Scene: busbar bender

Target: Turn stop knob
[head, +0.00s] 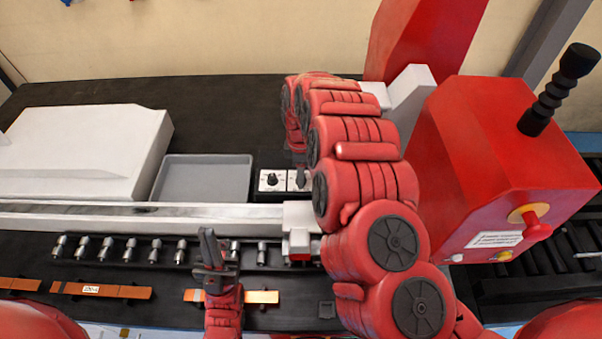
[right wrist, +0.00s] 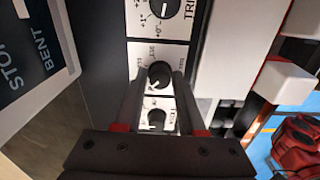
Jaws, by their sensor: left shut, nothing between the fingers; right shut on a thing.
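A white control panel shows in the right wrist view, with several black knobs in a row. My right gripper (right wrist: 160,78) has its two fingers on either side of the middle knob (right wrist: 159,72), closed on it. Another knob (right wrist: 154,118) shows between the fingers below it, and a third knob (right wrist: 161,7) marked TRIM is above. In the head view a panel knob (head: 271,179) shows beside my right gripper (head: 300,180), which my right arm partly hides. My left gripper (head: 208,240) is shut and empty, over the front of the bench.
A grey tray (head: 203,178) and a white housing (head: 80,150) stand left of the panel. A metal rail (head: 140,216) runs in front, with several metal pins before it. Copper bars (head: 100,290) lie at the front. A red machine (head: 500,150) stands at right.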

